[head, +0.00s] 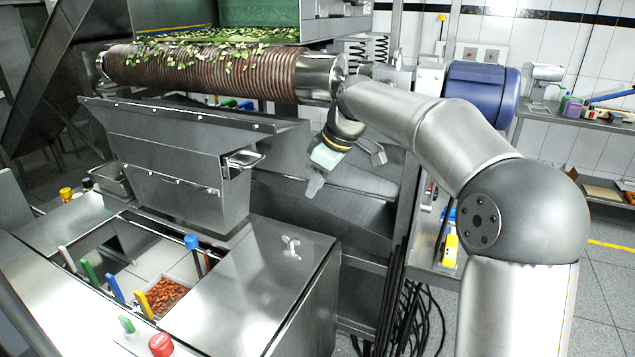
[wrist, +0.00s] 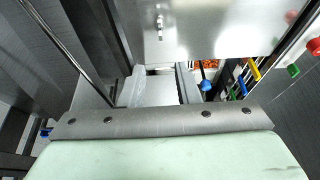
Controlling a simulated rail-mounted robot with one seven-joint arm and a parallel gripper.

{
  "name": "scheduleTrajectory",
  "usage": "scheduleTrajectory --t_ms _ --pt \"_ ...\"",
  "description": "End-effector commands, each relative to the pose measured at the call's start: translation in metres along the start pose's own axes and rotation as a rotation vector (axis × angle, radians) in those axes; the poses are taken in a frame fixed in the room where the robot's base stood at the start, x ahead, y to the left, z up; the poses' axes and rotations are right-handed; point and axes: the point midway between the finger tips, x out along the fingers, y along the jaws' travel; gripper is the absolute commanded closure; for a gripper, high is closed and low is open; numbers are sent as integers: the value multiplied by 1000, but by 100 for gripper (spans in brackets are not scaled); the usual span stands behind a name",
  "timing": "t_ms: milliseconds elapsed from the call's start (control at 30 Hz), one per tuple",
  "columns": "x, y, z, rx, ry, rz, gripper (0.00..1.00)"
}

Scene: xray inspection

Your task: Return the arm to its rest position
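My arm reaches in from the right of the head view and bends down at the wrist, which has a yellow ring. My gripper (head: 314,186) hangs below it, pale green with a grey tip, beside the steel hopper and above the steel bench. In the wrist view a pale green surface and a grey riveted bar fill the bottom.
A ribbed roller (head: 205,72) with green leaf pieces runs behind the hopper (head: 175,165). The steel bench (head: 255,285) has an opening with coloured handles and a tray of reddish-brown pieces (head: 168,297). A red knob (head: 161,344) stands at its front. A steel frame and black cables stand right of the bench.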

Motion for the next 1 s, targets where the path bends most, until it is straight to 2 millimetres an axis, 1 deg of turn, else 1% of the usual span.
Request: scheduleTrajectory --t_ms 200,267,367,467,500,567,600,667,700,767,800,900,1000 --pt "0 0 0 1 -1 0 71" --pt "2 -6 4 17 -15 3 71" --pt "7 -24 18 77 -63 17 71" --pt "14 -55 51 203 -142 50 71" --pt "17 -70 70 270 -175 70 71" --pt "20 -93 100 376 -217 100 71" --pt "22 -110 122 450 -241 120 71" --pt "26 -135 157 564 -271 150 71" --pt "29 -152 180 641 -285 168 71" --pt "34 -177 212 747 -299 188 71" --pt "38 -192 232 809 -305 199 71" --pt "47 -224 268 935 -313 213 71" --pt "55 -244 290 1013 -317 217 71"
